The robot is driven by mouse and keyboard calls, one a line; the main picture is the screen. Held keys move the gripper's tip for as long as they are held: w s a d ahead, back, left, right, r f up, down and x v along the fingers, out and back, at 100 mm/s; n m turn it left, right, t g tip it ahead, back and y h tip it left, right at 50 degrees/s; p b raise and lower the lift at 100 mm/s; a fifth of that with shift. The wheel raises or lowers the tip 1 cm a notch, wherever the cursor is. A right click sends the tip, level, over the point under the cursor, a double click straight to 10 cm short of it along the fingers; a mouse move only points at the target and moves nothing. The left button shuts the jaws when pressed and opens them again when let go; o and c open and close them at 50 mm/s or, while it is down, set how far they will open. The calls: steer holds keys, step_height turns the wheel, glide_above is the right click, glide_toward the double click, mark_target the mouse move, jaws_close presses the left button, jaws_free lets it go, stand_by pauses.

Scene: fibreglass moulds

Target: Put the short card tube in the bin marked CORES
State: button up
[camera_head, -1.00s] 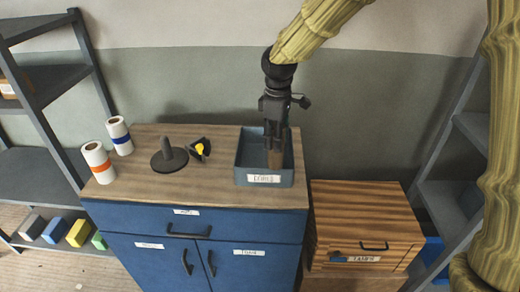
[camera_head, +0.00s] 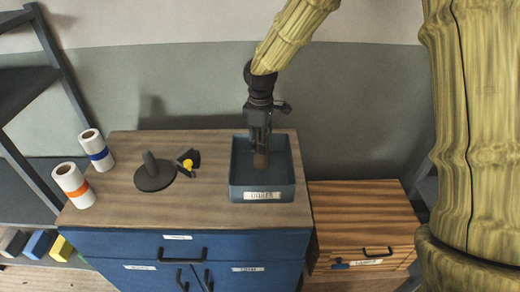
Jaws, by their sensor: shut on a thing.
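The short card tube (camera_head: 261,161) is brown and stands roughly upright inside the blue-grey bin (camera_head: 262,195). The bin sits at the right end of the wooden cabinet top, with a white label on its front that is blurred here. My gripper (camera_head: 260,148) points down into the bin and is shut on the tube's upper part. The tube's lower end is low in the bin. I cannot tell whether it touches the floor of the bin.
A dark post on a round base (camera_head: 155,175) and a black and yellow tool (camera_head: 188,161) stand left of the bin. Two white rolls, one with an orange band (camera_head: 73,185) and one with a blue band (camera_head: 96,150), stand at the left edge. A wooden box (camera_head: 365,225) is at the right.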

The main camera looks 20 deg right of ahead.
steer(key=f, duration=0.2)
steer(key=f+p, duration=0.1)
steer(key=f, duration=0.1)
steer(key=shift+s, duration=0.3)
steer(key=o, duration=0.9)
steer(key=shift+w, duration=0.1)
step_height(320, 180, up, 12)
steer(key=b, duration=0.3)
steer(key=shift+r, duration=0.15)
